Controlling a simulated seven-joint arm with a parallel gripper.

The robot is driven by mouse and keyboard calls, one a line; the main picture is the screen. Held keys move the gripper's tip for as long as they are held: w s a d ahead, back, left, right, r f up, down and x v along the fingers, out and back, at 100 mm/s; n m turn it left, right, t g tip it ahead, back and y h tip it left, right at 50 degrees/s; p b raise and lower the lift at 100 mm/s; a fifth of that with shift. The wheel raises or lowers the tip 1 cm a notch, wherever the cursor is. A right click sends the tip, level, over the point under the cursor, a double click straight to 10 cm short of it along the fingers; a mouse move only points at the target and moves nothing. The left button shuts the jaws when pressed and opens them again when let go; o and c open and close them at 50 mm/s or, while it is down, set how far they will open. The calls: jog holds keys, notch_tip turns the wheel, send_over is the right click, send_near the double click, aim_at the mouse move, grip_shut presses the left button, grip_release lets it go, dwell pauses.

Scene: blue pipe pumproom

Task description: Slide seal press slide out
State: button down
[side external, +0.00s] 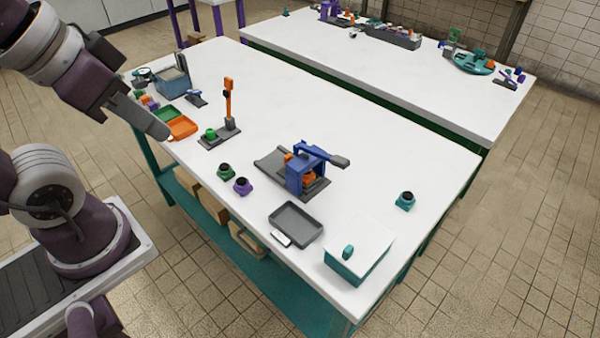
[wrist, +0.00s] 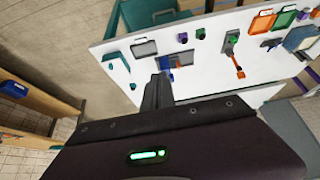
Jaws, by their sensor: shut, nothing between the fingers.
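The seal press (side external: 308,175) stands on the white table. It has a blue frame, a dark base, a lever with a grey handle reaching right, and orange parts inside. A grey plate (side external: 270,160), which looks like its slide, sticks out on the left; I cannot tell how far it is drawn out. The press also shows small and partly hidden in the wrist view (wrist: 182,60), beyond my fingers. My gripper (side external: 166,136) is high at the left, well away from the press. Its fingers are shut and empty in the wrist view (wrist: 158,84).
A dark tray (side external: 296,224) and a teal box with a white lid (side external: 358,255) stand at the table's near end. Green (side external: 225,172) and purple (side external: 242,186) pieces lie left of the press. An upright orange lever stand (side external: 229,105) is further back.

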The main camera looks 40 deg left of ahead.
jog(key=c, duration=2.1)
grip_release()
jog(key=o, duration=0.3)
jog(key=shift+r, duration=0.25)
jog(key=shift+o, duration=0.4)
jog(key=r, duration=0.5)
jog(key=shift+w+r, duration=0.15)
jog(key=shift+w, duration=0.05)
jog(key=w+a+r+g, duration=0.1)
jog(key=w+r+g, duration=0.1)
jog(key=w+r, duration=0.5)
jog(key=g, duration=0.4)
send_over(288, 155)
notch_tip(288, 155, down, 9)
notch_tip(288, 155, down, 34)
jog(key=shift+r, duration=0.1)
